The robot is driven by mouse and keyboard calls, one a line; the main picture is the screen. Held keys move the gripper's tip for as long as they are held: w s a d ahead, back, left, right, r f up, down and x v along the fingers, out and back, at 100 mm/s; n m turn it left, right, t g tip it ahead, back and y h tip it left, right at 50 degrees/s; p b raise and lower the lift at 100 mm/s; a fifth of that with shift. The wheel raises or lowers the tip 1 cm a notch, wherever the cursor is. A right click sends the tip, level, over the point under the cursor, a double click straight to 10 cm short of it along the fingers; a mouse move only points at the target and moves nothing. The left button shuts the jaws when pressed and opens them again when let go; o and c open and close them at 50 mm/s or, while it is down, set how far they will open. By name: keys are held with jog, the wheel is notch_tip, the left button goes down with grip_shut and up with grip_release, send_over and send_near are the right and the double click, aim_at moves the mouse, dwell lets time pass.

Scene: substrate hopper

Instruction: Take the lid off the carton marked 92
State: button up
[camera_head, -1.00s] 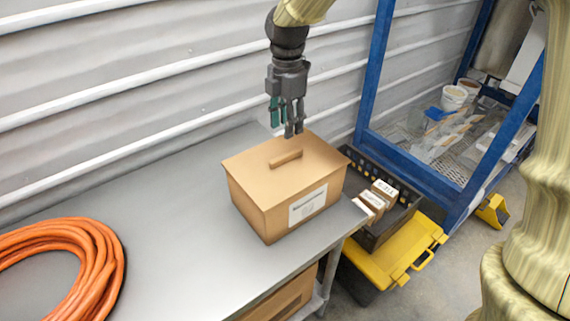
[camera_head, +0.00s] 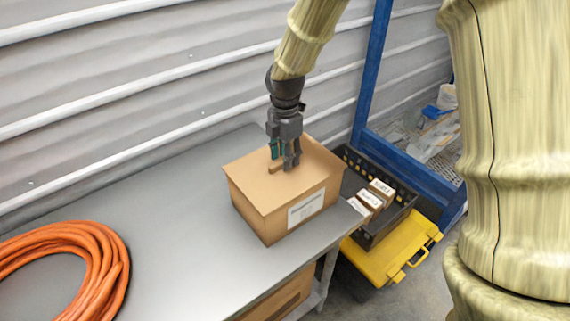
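A brown carton (camera_head: 262,222) stands on the grey table near its right end. A white label (camera_head: 306,207) is on its front side; the print is too small to read. A flat lid (camera_head: 246,185) covers the carton and has a small bar handle (camera_head: 275,168) in its middle. My gripper (camera_head: 285,166) points down over the lid with its fingertips at the handle and hides its right part. I cannot tell whether the fingers are closed on the handle.
An orange coiled hose (camera_head: 98,262) lies on the table (camera_head: 175,225) at left. A black crate (camera_head: 398,212) with small boxes (camera_head: 375,193) and a yellow toolbox (camera_head: 395,255) are right of the table. A blue rack (camera_head: 430,165) stands behind. A corrugated wall backs the table.

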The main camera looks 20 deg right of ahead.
jog(key=shift+f, duration=0.3)
grip_shut()
jog(key=shift+r, duration=0.1)
